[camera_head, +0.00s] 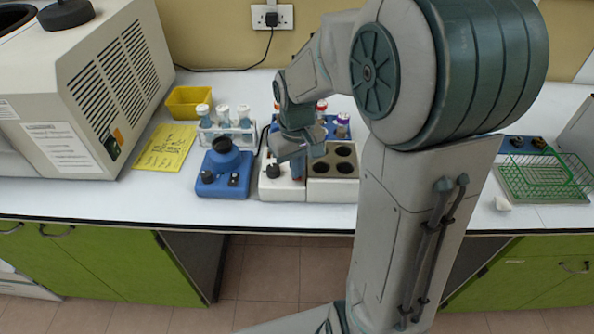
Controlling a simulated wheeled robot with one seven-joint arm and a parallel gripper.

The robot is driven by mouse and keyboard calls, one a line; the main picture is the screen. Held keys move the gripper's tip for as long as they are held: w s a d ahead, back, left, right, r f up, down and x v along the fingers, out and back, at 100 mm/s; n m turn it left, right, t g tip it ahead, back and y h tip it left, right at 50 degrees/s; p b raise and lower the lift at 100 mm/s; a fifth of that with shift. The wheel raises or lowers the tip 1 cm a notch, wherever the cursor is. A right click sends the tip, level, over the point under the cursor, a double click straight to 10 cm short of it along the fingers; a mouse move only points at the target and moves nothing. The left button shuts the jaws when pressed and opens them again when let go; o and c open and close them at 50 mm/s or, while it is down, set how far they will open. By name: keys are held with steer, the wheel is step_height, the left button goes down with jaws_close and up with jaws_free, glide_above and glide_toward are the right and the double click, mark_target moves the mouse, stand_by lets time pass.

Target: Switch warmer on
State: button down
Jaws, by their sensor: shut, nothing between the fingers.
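The warmer appears to be the small white unit on the bench; its block with several dark round wells (333,174) is at the right and its control section (283,191) at the left. A black knob (273,171) shows on the control section. My gripper (298,172) is shut and empty, pointing down over the right part of the control section. It hides part of that section's top, so I cannot make out the switch. Whether the fingertips touch the unit cannot be told from this view.
A blue mixer with a black cup (223,174) stands just left of the warmer. Behind are racks of capped bottles (226,121) and a yellow tray (188,102). A large beige machine (90,80) is at left, a green wire basket (545,172) at right.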

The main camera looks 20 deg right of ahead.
steer(key=shift+r+p, duration=2.8)
steer(key=shift+r, duration=0.7)
